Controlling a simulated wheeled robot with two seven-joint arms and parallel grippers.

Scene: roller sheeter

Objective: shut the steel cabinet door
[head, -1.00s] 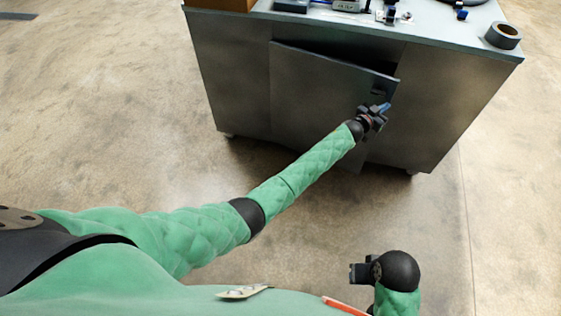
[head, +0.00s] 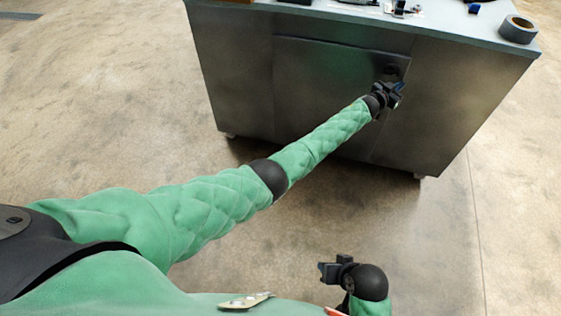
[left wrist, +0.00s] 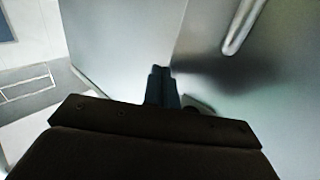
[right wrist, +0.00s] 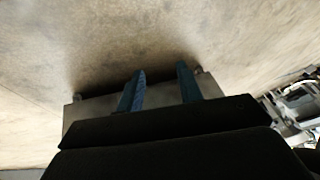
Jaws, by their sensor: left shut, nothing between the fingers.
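The steel cabinet door (head: 318,88) is a dark grey panel in the front of the steel cabinet (head: 228,80). It looks nearly flush with the front; I cannot tell whether it is fully shut. My left gripper (head: 397,88) is at the door's right edge, just below that fitting. In the left wrist view its fingers (left wrist: 161,73) are together and empty, close to the steel surface; contact is unclear. My right gripper (head: 322,270) is low, away from the cabinet, with its fingers apart in the right wrist view (right wrist: 160,80).
A roll of grey tape (head: 518,29) and small items lie on the cabinet top (head: 440,22). A pale bar (left wrist: 243,28) shows on the steel in the left wrist view. The concrete floor (head: 120,100) left of the cabinet is clear.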

